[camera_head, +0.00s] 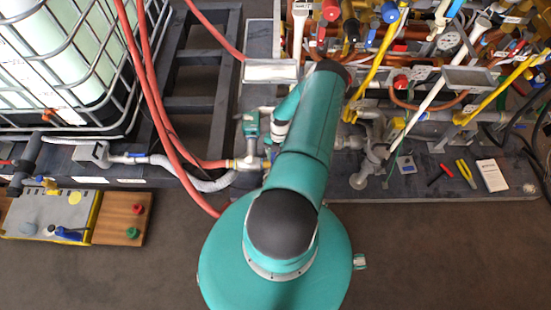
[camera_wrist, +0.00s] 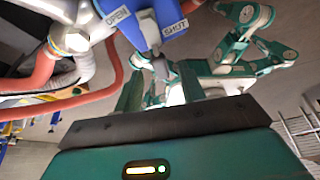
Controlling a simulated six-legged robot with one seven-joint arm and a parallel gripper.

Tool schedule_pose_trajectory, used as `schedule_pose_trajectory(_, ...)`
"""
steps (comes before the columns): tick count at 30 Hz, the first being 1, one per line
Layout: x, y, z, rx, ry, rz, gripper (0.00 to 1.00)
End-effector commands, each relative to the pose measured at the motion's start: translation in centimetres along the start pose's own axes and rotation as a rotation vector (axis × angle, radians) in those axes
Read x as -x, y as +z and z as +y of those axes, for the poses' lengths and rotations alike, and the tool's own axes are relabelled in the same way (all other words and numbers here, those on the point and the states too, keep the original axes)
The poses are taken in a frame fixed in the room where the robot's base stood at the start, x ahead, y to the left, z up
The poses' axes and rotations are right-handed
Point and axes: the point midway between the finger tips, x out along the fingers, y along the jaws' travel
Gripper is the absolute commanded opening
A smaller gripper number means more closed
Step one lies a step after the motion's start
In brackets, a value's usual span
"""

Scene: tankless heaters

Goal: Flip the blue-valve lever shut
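The blue valve (camera_wrist: 146,32) is at the top of the wrist view, cut off by the upper edge. White labels reading OPEN and SHUT are on it. I cannot tell its lever's exact angle. My gripper (camera_wrist: 160,80) reaches up from the bottom of the wrist view. Its two teal fingers stand apart, with nothing clearly held between them. The blue part is just beyond the fingertips; whether they touch is unclear. In the head view my arm hides most of the gripper and the lever.
A brass fitting (camera_head: 240,163) joins a red hose (camera_head: 172,130) and a grey hose (camera_head: 200,181) near the valve. Dense pipes and yellow handles (camera_head: 377,55) crowd the right. A caged tank (camera_head: 65,60) stands at the left. The floor in front (camera_head: 430,260) is clear.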

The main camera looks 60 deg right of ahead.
Motion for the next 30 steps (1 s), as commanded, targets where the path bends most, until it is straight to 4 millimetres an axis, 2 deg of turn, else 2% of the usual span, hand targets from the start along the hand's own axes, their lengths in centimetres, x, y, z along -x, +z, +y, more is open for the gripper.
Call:
schedule_pose_trajectory(9, 6.8, 0.1, 0.0, 0.000, 0.001, -0.005, 0.40)
schedule_pose_trajectory(15, 9.8, 0.1, 0.0, 0.000, 0.000, -0.003, 0.40)
schedule_pose_trajectory(19, 10.5, 0.0, 0.0, 0.000, 0.001, -0.001, 0.40)
schedule_pose_trajectory(26, 10.6, 0.0, 0.0, 0.000, 0.001, -0.001, 0.40)
schedule_pose_trajectory(30, 10.6, 0.0, 0.0, 0.000, 0.001, -0.001, 0.14)
